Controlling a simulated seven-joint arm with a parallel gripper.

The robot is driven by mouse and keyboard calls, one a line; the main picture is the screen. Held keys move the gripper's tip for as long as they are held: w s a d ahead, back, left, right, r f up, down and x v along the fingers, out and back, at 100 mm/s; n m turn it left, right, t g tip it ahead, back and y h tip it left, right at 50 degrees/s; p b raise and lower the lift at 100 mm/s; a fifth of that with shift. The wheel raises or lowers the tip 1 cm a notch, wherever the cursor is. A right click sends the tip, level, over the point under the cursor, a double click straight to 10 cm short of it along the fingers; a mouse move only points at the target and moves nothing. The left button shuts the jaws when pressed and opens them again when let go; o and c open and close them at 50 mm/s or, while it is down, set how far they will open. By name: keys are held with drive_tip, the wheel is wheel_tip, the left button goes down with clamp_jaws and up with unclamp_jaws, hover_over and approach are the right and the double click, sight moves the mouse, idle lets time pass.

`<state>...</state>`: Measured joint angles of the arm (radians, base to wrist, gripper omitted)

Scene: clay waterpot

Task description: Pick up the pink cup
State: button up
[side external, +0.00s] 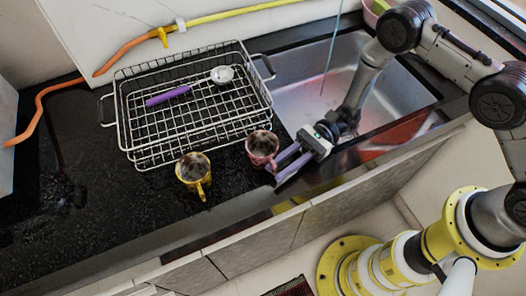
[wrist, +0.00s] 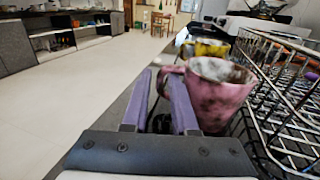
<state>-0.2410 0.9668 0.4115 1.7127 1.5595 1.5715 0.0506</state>
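The pink cup (side external: 262,146) stands upright on the dark counter at the front right corner of the wire rack. In the wrist view the pink cup (wrist: 219,98) is right of my fingers, and its handle shows close to the fingertips. My gripper (side external: 278,171) reaches in from the right, low beside the cup, with its purple-grey fingers pointing left. In the wrist view my gripper (wrist: 161,78) has a clear gap between its fingers, so it is open. The right finger overlaps the cup's lower left side. I cannot tell whether they touch.
A yellow cup (side external: 193,171) stands left of the pink one. The wire rack (side external: 140,158) is behind both and holds a purple-handled ladle (side external: 168,96). The steel sink (side external: 300,104) is at the right. The counter left of the yellow cup is clear.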

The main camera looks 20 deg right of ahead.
clamp_jaws()
idle(1.4)
